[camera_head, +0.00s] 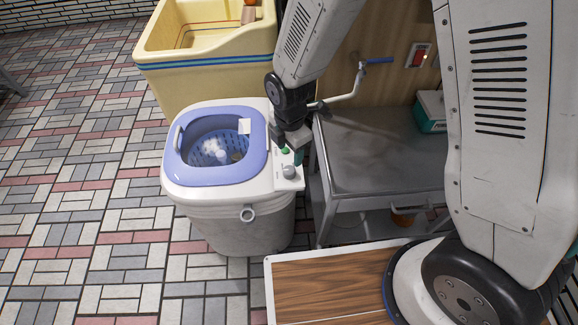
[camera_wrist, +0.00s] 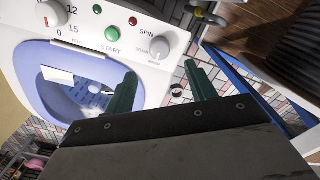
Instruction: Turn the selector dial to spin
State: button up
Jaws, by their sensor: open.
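The selector dial (camera_wrist: 159,47) is a round grey knob on the white control panel, with SPIN, DRAIN and WASH printed around its left side. I cannot make out where its pointer stands. In the head view the dial (camera_head: 289,172) sits at the near end of the panel on the washing machine (camera_head: 225,215). My gripper (camera_wrist: 160,69) is open, its two green fingers apart, with the dial showing beyond the gap between the tips. It looks clear of the dial. In the head view my gripper (camera_head: 297,157) is over the panel, hiding part of it.
The panel also has a green START button (camera_wrist: 111,33), a red light (camera_wrist: 132,21) and a timer dial (camera_wrist: 53,13). The blue-rimmed tub opening (camera_head: 215,172) is to the left. A grey metal table (camera_head: 375,165) stands close on the right. A yellow sink (camera_head: 205,75) is behind.

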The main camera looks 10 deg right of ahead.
aim_at(289, 170)
jog(key=shift+a+f, duration=0.1)
jog(key=shift+f, duration=4.05)
jog(key=c, duration=1)
